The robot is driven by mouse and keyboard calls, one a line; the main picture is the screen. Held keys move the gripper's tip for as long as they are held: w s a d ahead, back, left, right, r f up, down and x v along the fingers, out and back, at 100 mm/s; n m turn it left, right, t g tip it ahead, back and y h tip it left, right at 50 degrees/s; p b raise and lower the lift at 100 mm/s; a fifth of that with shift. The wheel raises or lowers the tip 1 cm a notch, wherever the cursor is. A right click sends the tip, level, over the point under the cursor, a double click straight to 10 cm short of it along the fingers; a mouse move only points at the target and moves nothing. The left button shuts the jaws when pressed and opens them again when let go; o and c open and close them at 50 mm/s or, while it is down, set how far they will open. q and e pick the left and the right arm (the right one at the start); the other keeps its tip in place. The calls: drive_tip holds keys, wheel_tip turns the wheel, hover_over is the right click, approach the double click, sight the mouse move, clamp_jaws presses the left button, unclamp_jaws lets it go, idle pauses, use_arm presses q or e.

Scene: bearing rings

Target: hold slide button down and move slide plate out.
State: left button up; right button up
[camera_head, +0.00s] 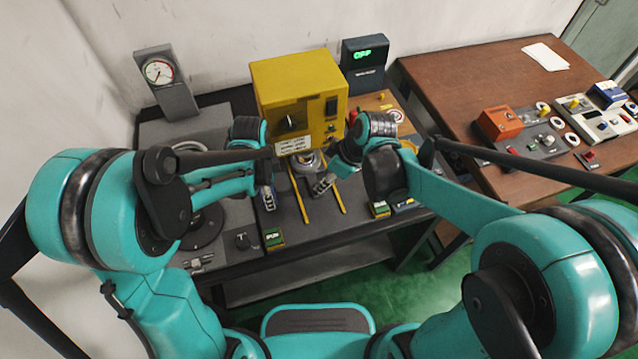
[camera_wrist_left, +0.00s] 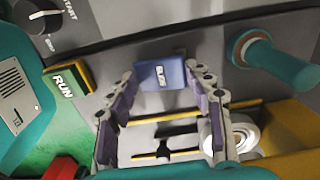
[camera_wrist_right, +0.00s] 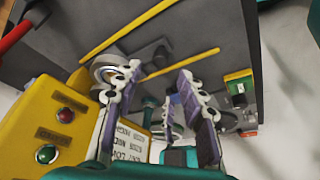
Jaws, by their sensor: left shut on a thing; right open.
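The blue slide button (camera_wrist_left: 160,75) sits at the front of the dark worktop; it also shows in the head view (camera_head: 268,199). Two yellow rails (camera_head: 299,191) run from the yellow machine (camera_head: 298,88) toward the front edge. A metal ring (camera_wrist_right: 108,68) is at their machine end.
A green RUN button (camera_head: 273,238) is at the front edge near my left gripper. Another green button (camera_head: 380,209) lies right of the rails. A gauge (camera_head: 160,74) and a display box (camera_head: 364,62) stand behind. A brown table (camera_head: 460,80) holds several parts at right.

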sight(309, 169)
drive_tip(key=shift+x, duration=2.75)
clamp_jaws()
